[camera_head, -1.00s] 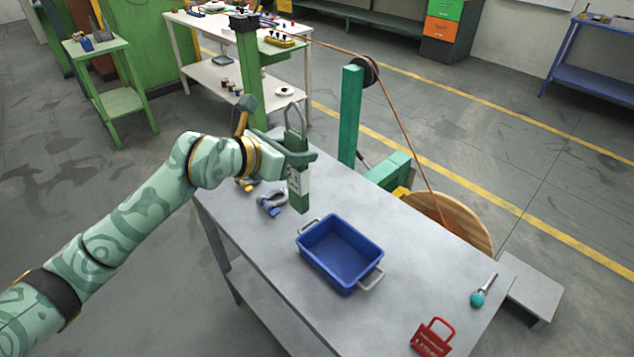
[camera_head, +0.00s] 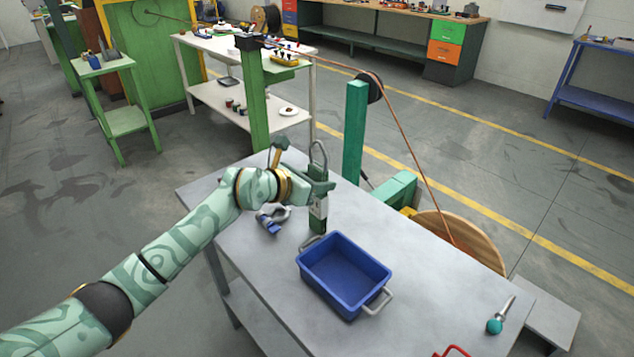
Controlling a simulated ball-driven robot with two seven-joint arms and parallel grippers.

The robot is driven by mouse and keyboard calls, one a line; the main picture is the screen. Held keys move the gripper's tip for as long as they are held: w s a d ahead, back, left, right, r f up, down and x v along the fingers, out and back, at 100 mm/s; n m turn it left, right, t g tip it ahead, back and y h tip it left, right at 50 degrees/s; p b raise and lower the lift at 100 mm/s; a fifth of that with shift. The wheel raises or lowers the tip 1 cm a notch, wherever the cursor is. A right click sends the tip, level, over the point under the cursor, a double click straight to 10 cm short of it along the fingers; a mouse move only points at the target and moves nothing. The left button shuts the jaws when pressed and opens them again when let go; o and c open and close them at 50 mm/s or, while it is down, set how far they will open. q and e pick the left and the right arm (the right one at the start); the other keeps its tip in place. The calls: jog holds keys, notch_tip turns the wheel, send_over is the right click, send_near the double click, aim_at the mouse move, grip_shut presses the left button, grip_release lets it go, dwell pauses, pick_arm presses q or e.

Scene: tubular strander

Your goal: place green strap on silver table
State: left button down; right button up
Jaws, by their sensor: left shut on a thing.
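The green strap (camera_head: 318,212) is a green piece with a pale label and a grey loop on top. My left gripper (camera_head: 319,187) is shut on it and holds it upright over the silver table (camera_head: 258,262), just behind the blue bin. Its lower end is close to the table top; I cannot tell whether it touches. My right gripper is not in view.
The blue bin (camera_head: 343,275) with grey handles stands in the middle of the table. A grey and blue shackle (camera_head: 272,219) lies to the left. A teal-ended tool (camera_head: 496,325) and a red-handled thing (camera_head: 455,351) lie toward the front right. A green post (camera_head: 354,132) stands behind.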

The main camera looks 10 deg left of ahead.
pick_arm(q)
jog(key=shift+r, duration=0.1)
jog(key=c, duration=0.8)
grip_release()
jog(key=shift+o, duration=0.2)
jog(key=shift+s+r, duration=0.1)
jog(key=p+v, duration=0.3)
jog(key=v, duration=0.9)
